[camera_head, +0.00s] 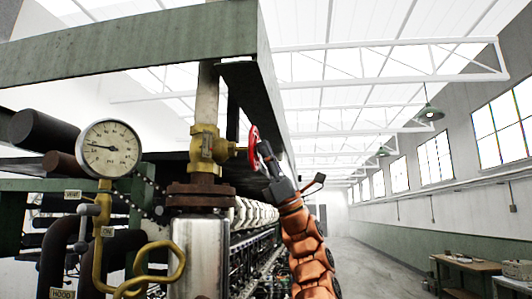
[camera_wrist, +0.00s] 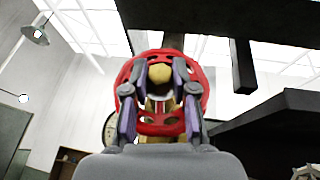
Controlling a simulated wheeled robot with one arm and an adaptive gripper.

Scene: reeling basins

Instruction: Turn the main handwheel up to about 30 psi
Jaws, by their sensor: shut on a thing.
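The red handwheel (camera_head: 253,150) sits on the right side of a brass valve (camera_head: 206,148) on the vertical pipe. In the wrist view the handwheel (camera_wrist: 160,124) faces me, with the brass valve body partly hidden behind it. My gripper (camera_head: 264,152) is at the handwheel from the right. In the wrist view its two fingers (camera_wrist: 158,85) lie over the left and right of the rim, shut on the wheel. The round pressure gauge (camera_head: 109,148) is to the left of the valve. Its needle points left; the numbers are too small to read surely.
A green beam (camera_head: 130,45) runs above the valve, and a dark overhang is close to my gripper. A yellow pipe handle (camera_head: 160,262) and small tagged valves are at lower left. The aisle (camera_head: 375,262) at right is open, with a wooden table (camera_head: 462,268) beyond.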

